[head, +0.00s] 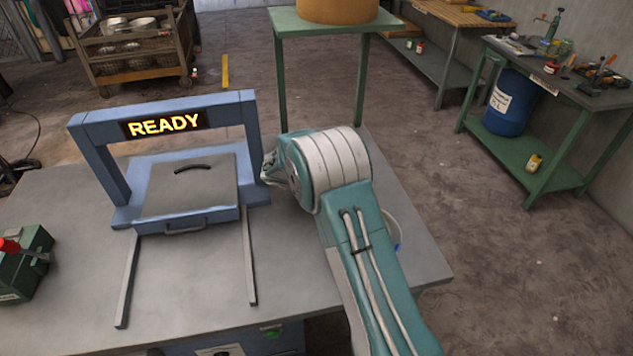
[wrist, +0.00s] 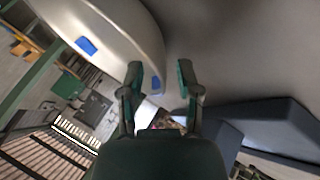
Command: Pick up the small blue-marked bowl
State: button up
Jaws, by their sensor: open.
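The small blue-marked bowl is pale, with blue patches. In the head view only a sliver of the bowl (head: 394,228) shows at the right of my arm, on the table; my arm hides the rest. In the wrist view the bowl (wrist: 128,38) fills the upper left, its wall curving down toward my gripper. My gripper (wrist: 159,76) is open. Its left finger overlaps the bowl's wall and its right finger stands clear of it, so the bowl's edge shows between the fingertips. I cannot tell whether either finger touches it. My fingers are hidden in the head view.
A blue press frame (head: 163,108) with a READY sign stands on the grey table (head: 75,225), left of my arm. Its flat plate (head: 188,185) has a handle and two rails in front. A green box with a red knob (head: 22,262) sits at far left. The table's right edge is near the bowl.

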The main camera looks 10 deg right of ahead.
jog(key=shift+a, duration=0.15)
grip_shut()
jog(key=shift+r, duration=0.45)
notch_tip(320, 180, up, 2)
jog(key=shift+r, duration=0.2)
jog(key=s+d+r, duration=0.2)
jog(key=s+r, duration=0.7)
jog(key=s, duration=0.4)
jog(key=shift+s+d+r, duration=0.2)
jog(key=shift+s+r, duration=0.2)
jog(key=shift+s, duration=0.1)
